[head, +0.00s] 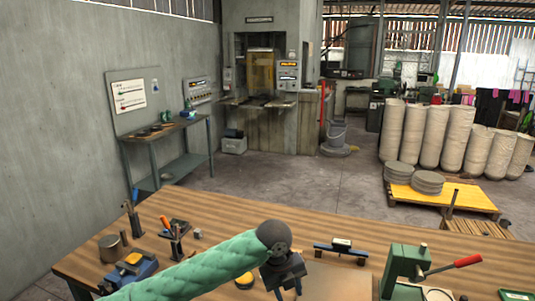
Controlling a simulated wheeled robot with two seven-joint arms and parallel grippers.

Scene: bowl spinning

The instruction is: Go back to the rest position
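My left arm, in a green padded sleeve, reaches in from the lower left over the wooden workbench (215,210). Its dark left gripper (288,292) points down near the front middle of the bench. Its two fingers appear apart, with nothing seen between them. The fingertips are close to the lower picture edge. My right arm and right gripper are not in view. No bowl can be made out on the bench.
A blue vise (130,272), a metal cup (111,248) and tool holders stand at the bench's left. A blue stand (341,250) lies right of the gripper. A green press (405,263) with a red-handled lever (455,265) is further right. A yellow round thing (244,281) is beside the gripper.

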